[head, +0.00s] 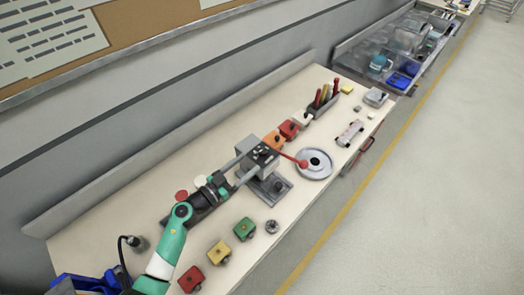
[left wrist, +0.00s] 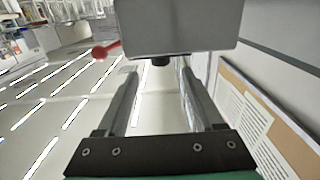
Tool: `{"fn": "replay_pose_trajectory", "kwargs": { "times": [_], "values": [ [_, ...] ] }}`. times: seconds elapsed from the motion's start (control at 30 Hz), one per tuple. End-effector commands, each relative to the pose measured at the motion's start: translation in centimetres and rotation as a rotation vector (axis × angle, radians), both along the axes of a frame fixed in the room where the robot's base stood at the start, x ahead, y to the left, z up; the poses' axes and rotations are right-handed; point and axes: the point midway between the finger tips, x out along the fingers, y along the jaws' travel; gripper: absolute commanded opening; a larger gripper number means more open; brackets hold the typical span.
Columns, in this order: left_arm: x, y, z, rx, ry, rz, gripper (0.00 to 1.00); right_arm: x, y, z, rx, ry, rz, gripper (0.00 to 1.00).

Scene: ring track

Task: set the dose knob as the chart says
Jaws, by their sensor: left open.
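A grey box-shaped machine (head: 258,164) stands on the bench, with a lever ending in a red ball (head: 303,163). A dark knob (head: 263,151) shows on its top; in the left wrist view a short dark knob (left wrist: 162,61) sticks out from the grey box (left wrist: 185,25). My left gripper (head: 248,166) is open, its two fingers reaching toward the machine. In the left wrist view the knob lies between the fingertips (left wrist: 158,68), with gaps visible on both sides. The knob's setting is too small to read. My right gripper is not in view.
Papers with unreadable rows (head: 48,35) hang on the corkboard. Red (head: 191,279), yellow (head: 219,251) and green (head: 244,228) blocks stand along the front edge. A round grey dish (head: 314,176) is right of the machine, a tool holder (head: 322,101) behind.

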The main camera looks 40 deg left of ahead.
Motion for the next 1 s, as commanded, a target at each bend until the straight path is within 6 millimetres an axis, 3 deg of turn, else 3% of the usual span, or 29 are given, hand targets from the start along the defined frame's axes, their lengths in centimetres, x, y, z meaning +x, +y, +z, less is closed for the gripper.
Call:
{"fn": "replay_pose_trajectory", "kwargs": {
  "times": [0.1, 0.3, 0.47, 0.7, 1.0],
  "values": [
    [3.0, -0.1, -0.3, 0.003, -0.004, -0.003, 0.69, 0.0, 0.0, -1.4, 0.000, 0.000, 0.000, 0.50],
    [6.7, -0.1, -0.3, 0.002, -0.003, -0.001, 0.69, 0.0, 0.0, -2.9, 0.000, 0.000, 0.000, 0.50],
    [8.0, -0.1, 0.0, 0.002, -0.002, 0.000, 0.69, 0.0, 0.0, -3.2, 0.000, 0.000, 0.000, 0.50],
    [8.1, -0.1, 0.1, 0.001, -0.002, 0.001, 0.69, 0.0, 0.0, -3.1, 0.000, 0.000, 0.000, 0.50],
    [8.1, -0.1, 0.1, 0.001, -0.002, 0.001, 0.17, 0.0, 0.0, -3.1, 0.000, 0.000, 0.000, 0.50]
  ]
}}
